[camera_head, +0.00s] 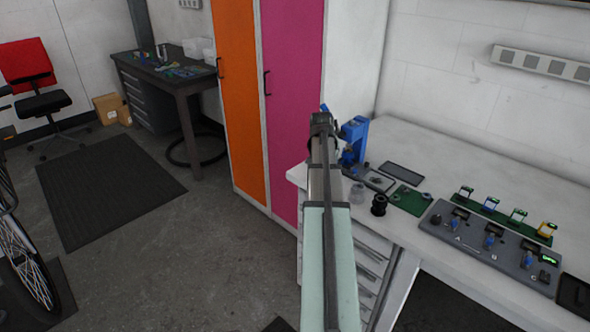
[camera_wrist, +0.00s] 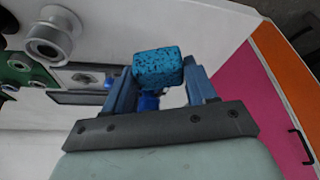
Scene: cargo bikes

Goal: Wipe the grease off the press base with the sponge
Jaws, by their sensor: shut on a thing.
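In the wrist view my gripper (camera_wrist: 158,80) is shut on a speckled blue sponge (camera_wrist: 158,66), which sits between its two fingers. In the head view my gripper (camera_head: 323,108) is up beside the blue press (camera_head: 354,138), to its left, and a small bit of blue shows at its tip. The press stands at the left end of the white workbench. Its dark base (camera_head: 358,172) is partly hidden behind my arm. I cannot make out grease on the base for certain. In the wrist view the press is mostly hidden behind the sponge and fingers.
Orange and pink cabinet doors (camera_head: 291,90) stand left of the bench.

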